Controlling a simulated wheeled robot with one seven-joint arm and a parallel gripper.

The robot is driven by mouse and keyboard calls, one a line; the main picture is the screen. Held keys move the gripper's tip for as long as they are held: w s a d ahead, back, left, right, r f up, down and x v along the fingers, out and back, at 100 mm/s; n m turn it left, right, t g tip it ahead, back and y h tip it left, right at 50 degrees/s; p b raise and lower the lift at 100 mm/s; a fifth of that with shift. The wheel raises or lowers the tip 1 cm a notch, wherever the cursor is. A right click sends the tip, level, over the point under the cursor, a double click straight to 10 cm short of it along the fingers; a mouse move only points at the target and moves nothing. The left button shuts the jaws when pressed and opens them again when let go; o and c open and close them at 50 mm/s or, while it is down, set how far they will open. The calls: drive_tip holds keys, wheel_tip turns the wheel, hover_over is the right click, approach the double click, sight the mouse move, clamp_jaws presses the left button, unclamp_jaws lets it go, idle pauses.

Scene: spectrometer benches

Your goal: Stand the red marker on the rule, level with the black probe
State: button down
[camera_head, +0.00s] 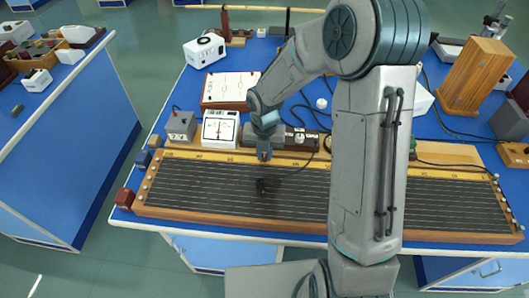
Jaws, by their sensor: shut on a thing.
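My gripper (264,151) points down over the back edge of the long wire board and is shut on the red marker (264,157). Only a small red tip of the marker shows between the fingers. The yellow rule (340,166) runs along the back of the board, and the marker is at or just above it; I cannot tell whether it touches. The black probe (266,186) rests on the dark wires in front of the gripper, nearly in line with the marker, with a thin lead running back to the right.
A white meter (221,129) and a grey box (181,126) stand behind the board on the left. A dark box (302,139) stands close right of my gripper. My arm hides part of the board and rule. A dark red block (124,198) sits at the board's left end.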

sight(265, 155)
drive_tip(key=shift+f, duration=0.2)
drive_tip(key=c, duration=1.4)
unclamp_jaws()
wheel_tip(265, 155, up, 12)
drive_tip(key=shift+s+d+r+m+t, duration=0.5)
drive_tip(key=shift+s+d+r+m, duration=0.95)
drive_tip(key=shift+s+m, duration=3)
drive_tip(key=shift+s+d+r+m+t, duration=0.5)
drive_tip(key=shift+s+d+r+m, duration=1.05)
drive_tip(key=shift+m, duration=5.25)
drive_tip(key=shift+s+d+r+m+t, duration=0.7)
drive_tip(key=shift+s+d+m, duration=1.15)
drive_tip(key=shift+s+m, duration=2.8)
